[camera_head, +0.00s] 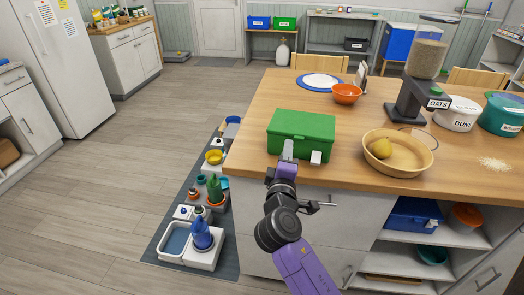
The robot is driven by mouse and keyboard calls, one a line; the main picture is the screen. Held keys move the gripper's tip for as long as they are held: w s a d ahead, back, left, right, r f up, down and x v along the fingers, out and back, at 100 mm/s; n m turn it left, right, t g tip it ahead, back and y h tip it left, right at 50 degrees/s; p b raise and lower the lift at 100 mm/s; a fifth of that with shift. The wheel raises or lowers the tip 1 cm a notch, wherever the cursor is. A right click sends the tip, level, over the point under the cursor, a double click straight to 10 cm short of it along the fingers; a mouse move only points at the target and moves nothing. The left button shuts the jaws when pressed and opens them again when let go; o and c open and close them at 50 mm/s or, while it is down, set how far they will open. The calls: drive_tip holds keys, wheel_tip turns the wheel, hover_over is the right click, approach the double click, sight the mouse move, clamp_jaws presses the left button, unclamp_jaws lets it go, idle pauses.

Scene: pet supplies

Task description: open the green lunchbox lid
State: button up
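The green lunchbox (303,122) sits near the front left corner of the wooden table, with its lid down. A small white piece (316,157), which looks like a latch, shows at its front right. My gripper (288,149) is at the left part of the box's front side, pointing away from my body. It covers part of that front side, including any left latch. I cannot tell whether it touches the box or whether its fingers are open.
An orange bowl (347,94), a white plate on a blue mat (320,81) and an oats dispenser (416,95) stand behind. A floor mat (175,235) with several items lies left of the table.

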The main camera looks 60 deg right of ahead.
sight(298, 139)
drive_tip(key=d, duration=0.2)
drive_tip(key=d+g+p, duration=0.1)
drive_tip(key=d, duration=0.2)
drive_tip(key=d+f+g, duration=0.1)
drive_tip(key=d, duration=0.1)
drive_tip(key=shift+w+d+h, duration=0.1)
drive_tip(key=shift+d+h, duration=0.1)
drive_tip(key=shift+h, duration=0.2)
clamp_jaws()
idle(1.3)
